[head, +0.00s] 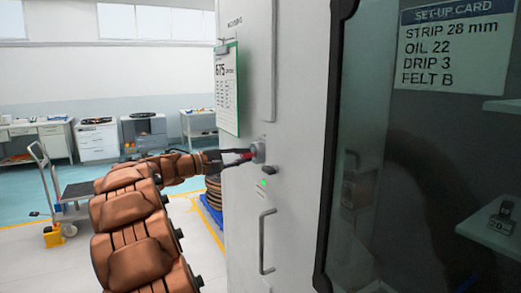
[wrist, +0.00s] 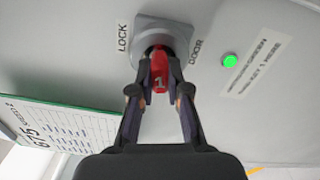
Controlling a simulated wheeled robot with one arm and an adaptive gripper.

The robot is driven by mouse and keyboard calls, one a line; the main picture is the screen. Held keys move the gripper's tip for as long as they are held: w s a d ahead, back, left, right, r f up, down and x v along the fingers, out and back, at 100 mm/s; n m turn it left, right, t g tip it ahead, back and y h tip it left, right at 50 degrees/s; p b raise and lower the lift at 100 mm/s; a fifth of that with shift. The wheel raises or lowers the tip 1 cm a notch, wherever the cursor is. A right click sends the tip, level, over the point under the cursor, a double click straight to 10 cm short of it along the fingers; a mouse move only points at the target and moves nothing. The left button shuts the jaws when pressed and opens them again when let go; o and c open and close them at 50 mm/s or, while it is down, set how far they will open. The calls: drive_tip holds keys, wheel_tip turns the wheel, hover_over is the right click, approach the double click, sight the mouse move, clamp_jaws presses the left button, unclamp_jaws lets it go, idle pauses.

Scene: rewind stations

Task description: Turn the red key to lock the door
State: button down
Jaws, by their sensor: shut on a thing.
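The red key (wrist: 159,72), marked 1, sits in a grey lock (wrist: 163,35) on the white cabinet (head: 290,200). LOCK and DOOR are printed on either side of the lock in the wrist view. My gripper (wrist: 160,75) is shut on the key, one finger on each side of it. In the head view my gripper (head: 244,154) reaches the lock from the left, and a bit of the red key (head: 246,153) shows. The key's tip is hidden inside the lock.
A green light (wrist: 229,61) glows beside the lock. A vertical door handle (head: 265,242) is below it, and a clipboard (head: 227,90) hangs above. A dark glass window (head: 420,170) fills the right. A trolley (head: 70,200) stands at left on open floor.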

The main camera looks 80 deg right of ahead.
drive_tip(key=shift+r+n+p, duration=0.1)
drive_tip(key=shift+n+p, duration=1.7)
drive_tip(key=shift+p, duration=1.55)
drive_tip(key=shift+n+p, duration=0.8)
drive_tip(key=shift+p, duration=0.65)
drive_tip(key=shift+n+p, duration=0.5)
drive_tip(key=shift+n, duration=0.1)
drive_tip(key=n, duration=0.4)
drive_tip(key=shift+s, duration=0.1)
drive_tip(key=shift+n, duration=0.3)
drive_tip(key=n, duration=0.5)
drive_tip(key=shift+n, duration=0.3)
drive_tip(key=c, duration=1.1)
unclamp_jaws()
